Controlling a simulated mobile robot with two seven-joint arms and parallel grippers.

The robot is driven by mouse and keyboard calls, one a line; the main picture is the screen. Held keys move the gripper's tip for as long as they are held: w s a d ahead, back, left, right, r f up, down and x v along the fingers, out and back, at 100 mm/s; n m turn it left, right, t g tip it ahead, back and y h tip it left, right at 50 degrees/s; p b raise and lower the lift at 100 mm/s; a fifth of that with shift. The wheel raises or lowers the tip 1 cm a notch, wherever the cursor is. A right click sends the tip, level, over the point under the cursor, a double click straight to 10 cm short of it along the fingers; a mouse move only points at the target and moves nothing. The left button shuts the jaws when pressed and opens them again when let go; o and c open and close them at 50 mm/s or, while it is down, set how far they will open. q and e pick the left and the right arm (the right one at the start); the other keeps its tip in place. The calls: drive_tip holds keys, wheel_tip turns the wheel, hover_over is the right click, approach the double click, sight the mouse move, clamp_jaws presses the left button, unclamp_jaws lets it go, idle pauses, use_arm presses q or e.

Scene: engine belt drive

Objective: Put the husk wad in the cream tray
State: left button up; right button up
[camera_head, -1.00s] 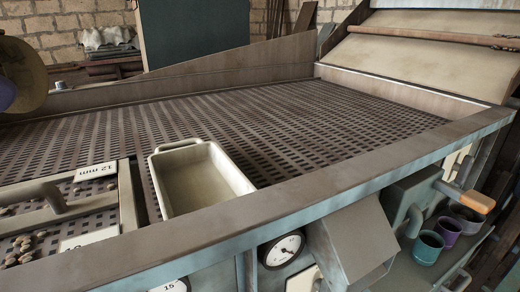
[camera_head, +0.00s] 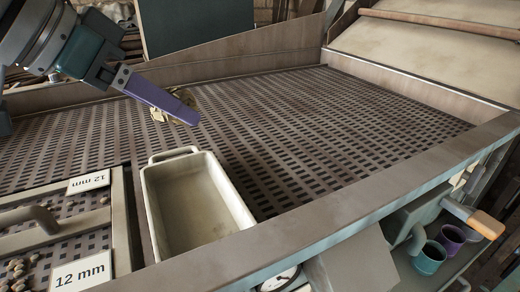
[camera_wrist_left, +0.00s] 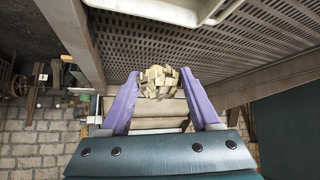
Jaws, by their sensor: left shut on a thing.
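The husk wad (camera_wrist_left: 158,77) is a pale straw-coloured clump between the purple fingertips of my left gripper (camera_wrist_left: 158,88) in the left wrist view. In the head view my left gripper (camera_head: 184,108) is shut on the wad (camera_head: 188,95), and the near finger hides much of it. They are above the slotted deck, beyond the cream tray. The cream tray (camera_head: 249,219) is an empty rectangular tray with a loop handle at its far end. Part of the tray also shows at the top of the left wrist view (camera_wrist_left: 140,10).
The slotted metal deck (camera_head: 330,130) has a raised rim (camera_head: 370,195) along its near side. At left a framed sieve (camera_head: 120,215) holds small lumps and "12 mm" cards (camera_head: 82,271). Cups (camera_head: 431,258) stand below the rim at right. The deck right of the tray is clear.

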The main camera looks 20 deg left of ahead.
use_arm(q)
wheel_tip(320, 180, down, 12)
drive_tip(key=shift+r, duration=0.1)
drive_tip(key=shift+f+b, duration=0.45)
drive_tip(key=shift+f, duration=1.55)
drive_tip(key=shift+f, duration=0.1)
drive_tip(key=o, duration=1.3)
drive_tip(key=shift+s+r, duration=0.1)
drive_tip(key=shift+r, duration=0.15)
drive_tip(key=shift+p+v, duration=1.9)
drive_tip(key=shift+v, duration=3.95)
